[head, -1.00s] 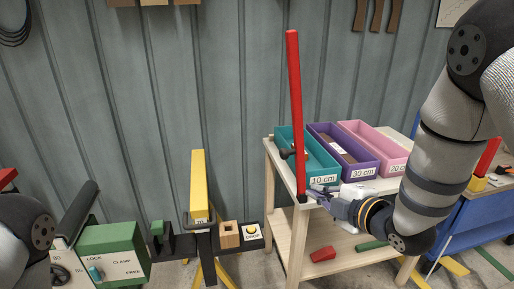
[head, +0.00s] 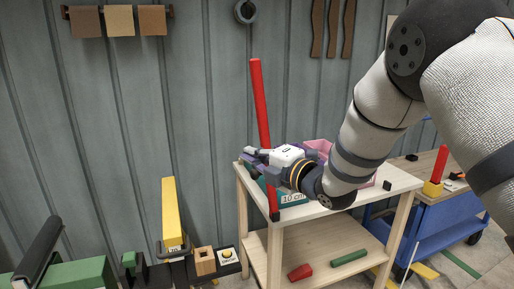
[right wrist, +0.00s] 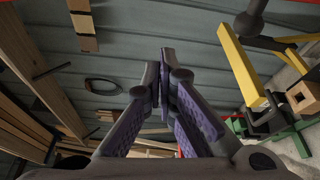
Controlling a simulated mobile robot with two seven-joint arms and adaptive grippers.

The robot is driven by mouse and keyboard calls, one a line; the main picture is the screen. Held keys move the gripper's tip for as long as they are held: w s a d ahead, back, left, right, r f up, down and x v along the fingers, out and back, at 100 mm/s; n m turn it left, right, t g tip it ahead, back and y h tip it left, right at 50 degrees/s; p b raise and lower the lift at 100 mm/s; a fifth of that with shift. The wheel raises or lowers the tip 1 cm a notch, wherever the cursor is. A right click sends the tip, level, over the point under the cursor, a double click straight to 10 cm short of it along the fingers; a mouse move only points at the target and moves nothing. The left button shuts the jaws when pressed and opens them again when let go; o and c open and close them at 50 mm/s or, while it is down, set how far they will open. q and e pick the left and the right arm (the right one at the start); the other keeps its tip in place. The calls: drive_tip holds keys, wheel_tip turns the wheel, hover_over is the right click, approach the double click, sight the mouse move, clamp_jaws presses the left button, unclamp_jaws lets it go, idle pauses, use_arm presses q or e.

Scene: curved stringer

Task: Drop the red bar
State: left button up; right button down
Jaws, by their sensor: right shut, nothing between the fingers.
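A long red bar (head: 261,105) stands nearly upright, leaning slightly, at the left front corner of the wooden table (head: 318,208). Its lower end is by a small black piece at the table corner. My right gripper (head: 248,158) is next to the bar's lower half; its fingers partly overlap the bar in the head view. In the right wrist view the right gripper (right wrist: 166,62) has its fingers together with nothing between them. A small box with a yellow button (head: 227,254) stands at lower middle; its label is too small to read surely. My left gripper is out of view.
A teal tray (head: 291,198) marked 10 cm and a pink tray (head: 320,146) are partly hidden by my right arm. A yellow beam (head: 171,212) and green clamp box (head: 78,273) are left. A red block (head: 300,272) and green rod (head: 348,257) lie on the lower shelf.

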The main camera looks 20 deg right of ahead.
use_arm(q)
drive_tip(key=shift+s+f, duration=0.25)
use_arm(e)
drive_tip(key=w, duration=0.1)
drive_tip(key=w+d, duration=0.2)
drive_tip(key=w, duration=0.1)
drive_tip(key=shift+d+r, duration=0.15)
drive_tip(key=shift+d, duration=0.1)
